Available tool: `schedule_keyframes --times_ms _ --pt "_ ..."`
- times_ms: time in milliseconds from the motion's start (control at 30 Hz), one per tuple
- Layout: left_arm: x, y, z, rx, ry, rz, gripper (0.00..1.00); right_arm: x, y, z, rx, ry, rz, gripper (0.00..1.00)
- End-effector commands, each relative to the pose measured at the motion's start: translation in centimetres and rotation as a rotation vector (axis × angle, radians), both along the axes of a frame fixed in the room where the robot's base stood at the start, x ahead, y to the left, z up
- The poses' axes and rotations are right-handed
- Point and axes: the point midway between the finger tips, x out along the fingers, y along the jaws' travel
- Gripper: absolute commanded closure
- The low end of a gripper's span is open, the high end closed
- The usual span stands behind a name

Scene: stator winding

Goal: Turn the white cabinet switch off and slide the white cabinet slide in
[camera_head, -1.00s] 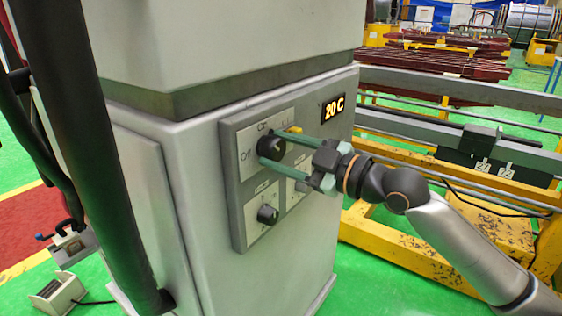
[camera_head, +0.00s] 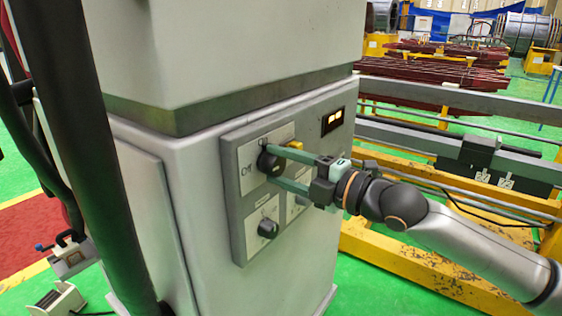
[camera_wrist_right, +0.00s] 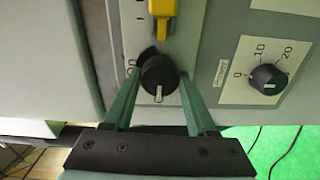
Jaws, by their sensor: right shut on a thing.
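The white cabinet (camera_head: 200,160) carries a grey panel with black round knobs. The upper knob (camera_head: 265,165) is the switch, and it shows in the right wrist view (camera_wrist_right: 159,76) with its white mark towards the gripper palm. My right gripper (camera_head: 271,163) has its green fingers on either side of this knob and is shut on it; the fingers also show in the right wrist view (camera_wrist_right: 159,84). A yellow tab (camera_head: 295,144) on the panel beside the knob looks like the slide; it also shows in the right wrist view (camera_wrist_right: 162,20). My left gripper is in neither view.
Lower knobs (camera_head: 267,228) sit on the same panel, one with a number scale (camera_wrist_right: 264,80). A small display (camera_head: 332,121) is above right. A yellow and grey frame (camera_head: 420,265) stands right of the cabinet, close beneath my right arm. Green floor shows around.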

Motion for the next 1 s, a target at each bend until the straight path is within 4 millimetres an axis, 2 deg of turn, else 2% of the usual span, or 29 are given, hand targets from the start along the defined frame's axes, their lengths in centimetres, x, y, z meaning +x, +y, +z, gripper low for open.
schedule_keyframes --times_ms 700,733,967,1000 --pt "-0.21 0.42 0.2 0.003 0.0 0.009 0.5 -0.01 0.01 -0.07 -0.044 -0.059 0.0 0.98" --pt "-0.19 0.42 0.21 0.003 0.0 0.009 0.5 -0.01 0.01 -0.07 -0.044 -0.059 0.0 0.39" --pt "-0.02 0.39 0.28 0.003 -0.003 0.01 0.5 -0.01 0.01 -0.05 -0.043 -0.058 0.0 0.14" --pt "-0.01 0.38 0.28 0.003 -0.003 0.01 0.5 0.0 0.02 -0.05 -0.042 -0.057 0.0 0.13"
